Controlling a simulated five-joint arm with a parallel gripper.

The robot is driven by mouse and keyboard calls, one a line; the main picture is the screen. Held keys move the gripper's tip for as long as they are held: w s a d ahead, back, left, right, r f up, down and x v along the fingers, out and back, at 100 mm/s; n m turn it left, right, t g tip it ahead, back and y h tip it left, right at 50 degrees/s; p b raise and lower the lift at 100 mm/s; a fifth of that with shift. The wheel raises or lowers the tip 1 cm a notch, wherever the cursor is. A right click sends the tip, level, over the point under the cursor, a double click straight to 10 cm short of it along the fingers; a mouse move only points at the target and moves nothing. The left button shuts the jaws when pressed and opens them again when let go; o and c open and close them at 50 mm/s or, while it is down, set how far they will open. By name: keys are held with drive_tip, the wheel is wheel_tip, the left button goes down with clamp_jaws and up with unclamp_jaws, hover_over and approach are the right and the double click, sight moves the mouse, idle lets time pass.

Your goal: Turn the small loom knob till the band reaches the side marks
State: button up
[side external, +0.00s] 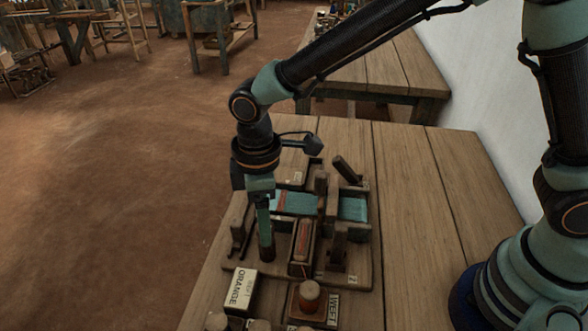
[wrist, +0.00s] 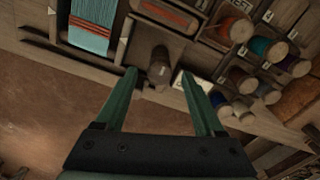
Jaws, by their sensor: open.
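The small loom knob (wrist: 159,68) is a dark, round-ended cylinder beside the band in the wrist view. My gripper (wrist: 160,76) is open, its two green fingers on either side of the knob; I cannot tell whether they touch it. In the side view my gripper (side external: 264,232) points down at the knob (side external: 267,253), partly hiding it. The teal band (wrist: 93,24) has a red-orange stripe across it, and its end shows between two small pale side marks (wrist: 123,42). The band also shows in the side view (side external: 352,208).
A shuttle tray (side external: 302,250) lies right of the knob. A box labelled ORANGE (side external: 240,290) and a spool (side external: 309,296) stand near the front. Several coloured spools (wrist: 242,30) fill a rack in the wrist view. The table's right side (side external: 420,230) is clear.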

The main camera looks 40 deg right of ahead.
drive_tip(key=shift+f, duration=0.4)
drive_tip(key=shift+c, duration=0.3)
clamp_jaws()
drive_tip(key=m, duration=0.3)
drive_tip(key=shift+m, duration=0.3)
drive_tip(key=shift+r+m, duration=0.1)
drive_tip(key=shift+m, duration=1.8)
